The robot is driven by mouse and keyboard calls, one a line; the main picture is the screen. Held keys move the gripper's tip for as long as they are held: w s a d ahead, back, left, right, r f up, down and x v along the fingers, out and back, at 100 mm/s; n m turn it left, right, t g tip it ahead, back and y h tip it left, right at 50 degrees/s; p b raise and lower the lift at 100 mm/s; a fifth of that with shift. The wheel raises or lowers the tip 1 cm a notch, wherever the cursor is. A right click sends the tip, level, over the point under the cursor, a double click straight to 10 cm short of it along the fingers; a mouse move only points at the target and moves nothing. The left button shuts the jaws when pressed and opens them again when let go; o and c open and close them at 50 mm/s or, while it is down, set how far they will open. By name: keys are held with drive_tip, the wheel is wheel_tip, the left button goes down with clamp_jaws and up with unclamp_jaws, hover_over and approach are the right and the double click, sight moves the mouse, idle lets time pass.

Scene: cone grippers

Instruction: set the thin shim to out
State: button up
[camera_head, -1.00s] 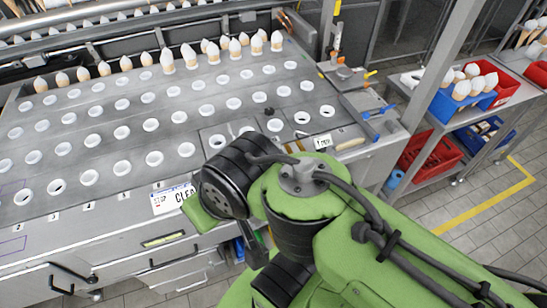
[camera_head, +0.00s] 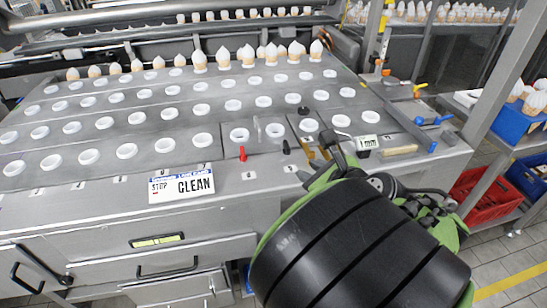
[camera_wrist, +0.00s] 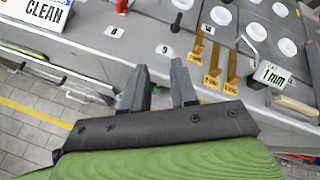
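Three brass shim-like strips stand side by side on the bench front in the wrist view: a left one (camera_wrist: 198,46), a middle one (camera_wrist: 214,60) and a right one (camera_wrist: 232,66). Each has a yellow tag at its foot, with lettering too small to read surely, so I cannot tell which is thin. In the head view the brass strips (camera_head: 311,156) are partly hidden by my arm. My gripper (camera_wrist: 163,75) is open and empty, its two grey fingers pointing at the bench front, left of and short of the strips. It is hidden behind my arm in the head view.
A "1 mm" card (camera_wrist: 272,75), a bent metal rod (camera_wrist: 250,47) and a wooden-handled tool (camera_wrist: 296,105) lie right of the strips. A red peg (camera_head: 242,154), a black peg (camera_head: 286,147) and a CLEAN sign (camera_head: 182,186) are left. White-ringed holes and cones fill the bench.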

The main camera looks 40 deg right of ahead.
drive_tip(key=s+d+f+m+h+b, duration=0.2)
drive_tip(key=s+d+m, duration=0.2)
drive_tip(key=m, duration=0.2)
drive_tip(key=p, duration=0.7)
approach(313, 153)
drive_tip(key=shift+m, duration=0.4)
drive_tip(key=x, duration=0.4)
drive_tip(key=shift+w+a+r, duration=0.1)
drive_tip(key=shift+w+a, duration=0.05)
drive_tip(key=shift+w+d+t+h+p, duration=0.25)
drive_tip(key=shift+w+t+h+p, duration=0.1)
drive_tip(key=shift+p, duration=0.1)
drive_tip(key=shift+w+d+f+p, duration=0.25)
drive_tip(key=shift+w+f+p, duration=0.25)
drive_tip(key=shift+p, duration=0.65)
drive_tip(key=x, duration=0.2)
drive_tip(key=shift+w+d+f+b, duration=0.2)
drive_tip(key=shift+f+b, duration=0.2)
clamp_jaws()
